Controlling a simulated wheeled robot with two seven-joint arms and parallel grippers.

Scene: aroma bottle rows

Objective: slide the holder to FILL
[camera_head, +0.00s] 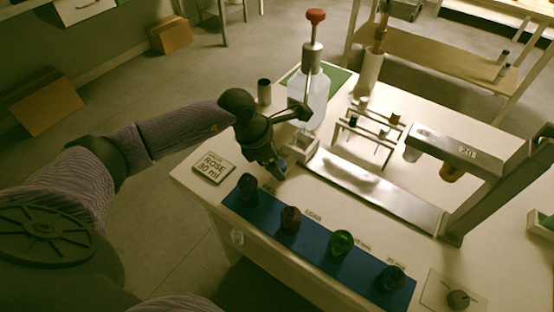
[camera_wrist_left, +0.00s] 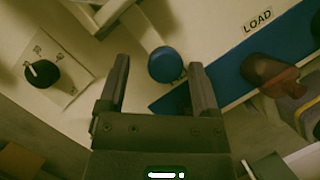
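A pale flat track (camera_head: 400,205) runs on the white table from beside my left gripper to the base of the dispensing stand (camera_head: 465,150). A small pale block (camera_head: 304,143) at its left end may be the holder; my gripper partly hides that area. My left gripper (camera_head: 280,168) is low over the table there. In the left wrist view its two fingers (camera_wrist_left: 159,72) are apart with nothing clearly between them. A round blue top (camera_wrist_left: 165,65) shows beyond the fingertips. A LOAD label (camera_wrist_left: 257,20) lies beside the blue mat. I cannot read a FILL label. My right gripper is out of view.
Several dark bottles stand on the blue mat (camera_head: 319,244) along the front edge. A red-topped clear bottle (camera_head: 318,98) and a small rack (camera_head: 367,128) stand behind. A knob (camera_head: 458,299) is at lower right.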

